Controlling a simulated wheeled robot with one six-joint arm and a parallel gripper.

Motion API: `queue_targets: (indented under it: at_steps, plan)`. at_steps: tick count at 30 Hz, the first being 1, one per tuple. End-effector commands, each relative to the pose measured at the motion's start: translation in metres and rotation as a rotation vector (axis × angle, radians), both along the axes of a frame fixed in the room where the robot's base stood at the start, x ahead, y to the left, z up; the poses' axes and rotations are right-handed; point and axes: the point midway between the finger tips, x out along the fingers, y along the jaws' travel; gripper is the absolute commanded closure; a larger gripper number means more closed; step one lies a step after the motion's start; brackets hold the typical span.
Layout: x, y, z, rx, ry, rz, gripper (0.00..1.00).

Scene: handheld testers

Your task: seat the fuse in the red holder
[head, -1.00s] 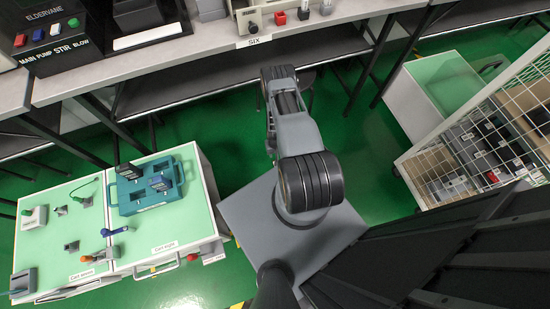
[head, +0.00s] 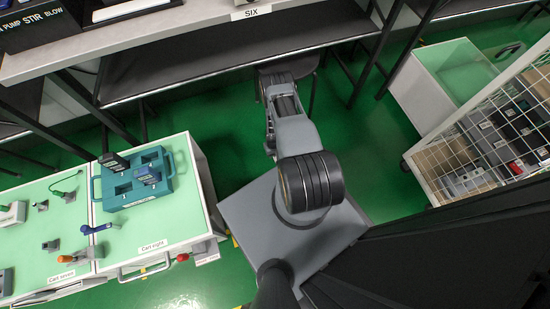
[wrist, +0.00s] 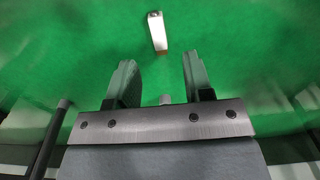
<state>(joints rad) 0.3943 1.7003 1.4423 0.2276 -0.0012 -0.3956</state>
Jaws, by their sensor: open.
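My gripper (wrist: 156,68) is open in the wrist view, its two fingers apart with nothing between them. It hangs over green floor; a small pale, elongated thing (wrist: 157,32) shows beyond the fingertips, and I cannot tell what it is. In the head view my arm is folded in the middle and the gripper cannot be made out. I cannot identify a fuse or a red holder in the current frames. The top of the bench labelled SIX (head: 200,40) is mostly cut off at the upper edge.
A green-topped cart (head: 165,225) at left carries a teal tray (head: 133,197) with dark testers and several small tools. A wire-sided rack (head: 470,150) with grey boxes and one red item stands at right.

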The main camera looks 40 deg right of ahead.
Motion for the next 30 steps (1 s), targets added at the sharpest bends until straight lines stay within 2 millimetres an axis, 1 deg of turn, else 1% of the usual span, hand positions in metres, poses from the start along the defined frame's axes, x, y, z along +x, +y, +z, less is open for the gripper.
queue_targets:
  at_steps: [5,8,19,22,29,30]
  plan:
    - [0.001,0.0,-0.006,0.0,0.0,-0.001,0.53]
    - [0.002,0.0,-0.014,0.0,0.0,-0.001,0.53]
    - [0.004,-0.001,-0.05,0.0,0.0,0.001,0.53]
    - [0.004,-0.001,-0.053,0.0,0.0,0.0,0.53]
    - [0.004,-0.001,-0.051,0.0,0.0,0.0,0.53]
    - [0.004,-0.001,-0.051,0.0,0.0,0.0,0.55]
